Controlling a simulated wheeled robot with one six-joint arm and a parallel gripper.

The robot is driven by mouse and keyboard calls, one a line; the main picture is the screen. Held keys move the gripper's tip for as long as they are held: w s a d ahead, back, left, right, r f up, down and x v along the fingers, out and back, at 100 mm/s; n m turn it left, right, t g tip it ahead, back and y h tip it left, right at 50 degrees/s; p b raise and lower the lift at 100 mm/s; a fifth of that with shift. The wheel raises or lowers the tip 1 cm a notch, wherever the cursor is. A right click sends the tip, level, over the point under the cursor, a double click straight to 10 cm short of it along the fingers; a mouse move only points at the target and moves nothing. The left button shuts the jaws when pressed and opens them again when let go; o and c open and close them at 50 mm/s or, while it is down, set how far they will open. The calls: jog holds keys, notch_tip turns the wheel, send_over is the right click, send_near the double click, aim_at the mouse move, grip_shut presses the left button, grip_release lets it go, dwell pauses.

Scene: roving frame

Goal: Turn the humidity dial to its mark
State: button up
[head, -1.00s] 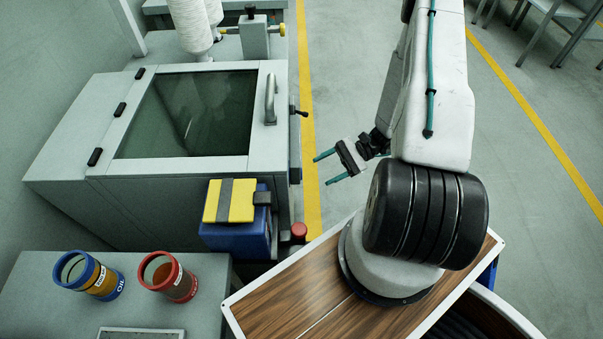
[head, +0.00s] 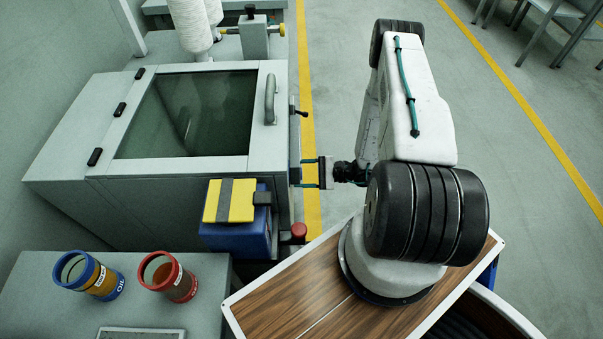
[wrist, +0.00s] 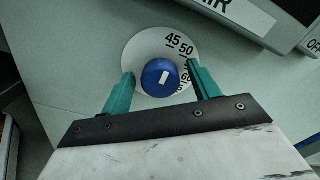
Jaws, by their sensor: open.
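The humidity dial (wrist: 160,78) is a round blue knob with a white pointer bar, on a white disc (wrist: 143,45) printed with 45, 50 and further numbers partly hidden by a finger. The pointer bar is tilted toward the upper right. My gripper (wrist: 160,88) is open, with its teal fingers on either side of the knob; I cannot tell whether they touch it. In the head view my gripper (head: 311,172) points left at the side of the grey machine (head: 170,210).
A lever (head: 301,113) sticks out of the machine's side above my gripper. A red button (head: 299,231) and a blue box with a yellow top (head: 229,201) are nearer. Part of a labelled panel (wrist: 270,18) shows beside the dial.

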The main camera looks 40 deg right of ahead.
jog(key=shift+w+a, duration=0.1)
jog(key=shift+a, duration=0.1)
jog(key=c, duration=1)
